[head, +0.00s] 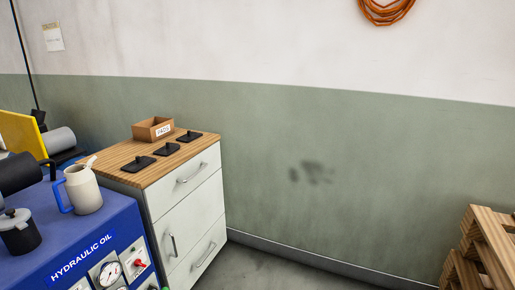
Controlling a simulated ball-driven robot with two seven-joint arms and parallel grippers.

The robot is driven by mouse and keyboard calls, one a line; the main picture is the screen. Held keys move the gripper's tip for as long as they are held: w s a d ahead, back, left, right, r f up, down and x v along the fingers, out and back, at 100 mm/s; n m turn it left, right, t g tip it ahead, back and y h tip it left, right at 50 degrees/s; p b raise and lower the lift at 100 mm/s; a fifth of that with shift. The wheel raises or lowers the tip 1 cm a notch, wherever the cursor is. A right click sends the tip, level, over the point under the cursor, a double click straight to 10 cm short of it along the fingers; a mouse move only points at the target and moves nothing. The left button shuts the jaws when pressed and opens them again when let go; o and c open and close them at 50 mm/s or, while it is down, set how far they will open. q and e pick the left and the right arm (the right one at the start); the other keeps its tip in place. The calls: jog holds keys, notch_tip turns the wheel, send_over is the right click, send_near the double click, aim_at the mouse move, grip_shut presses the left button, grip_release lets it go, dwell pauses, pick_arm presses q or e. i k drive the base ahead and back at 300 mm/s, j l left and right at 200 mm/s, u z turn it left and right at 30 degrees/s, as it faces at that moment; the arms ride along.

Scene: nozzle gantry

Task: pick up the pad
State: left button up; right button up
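Three flat black square pads, each with a small upright knob, lie in a row on the wooden top (122,155) of a white drawer cabinet. They are the near left pad (138,164), the middle pad (167,149) and the far right pad (190,136). An open brown box (147,127) stands behind them on the same top, with a white label that seems to read PADS. Its inside is mostly hidden. Neither of my grippers is in view.
A blue hydraulic oil unit (115,218) with a gauge stands at the left, close to the cabinet (189,218). A cream jug (84,190) and a dark-bodied pot (19,232) sit on it. Wooden pallets (490,247) stand at the right. Floor between is clear.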

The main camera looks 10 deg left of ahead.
aim_at(166, 150)
jog(key=i+u, duration=0.2)
jog(key=i, duration=0.55)
jog(key=i+l+u, duration=0.1)
jog(key=i+u, duration=0.15)
jog(key=i, duration=0.5)
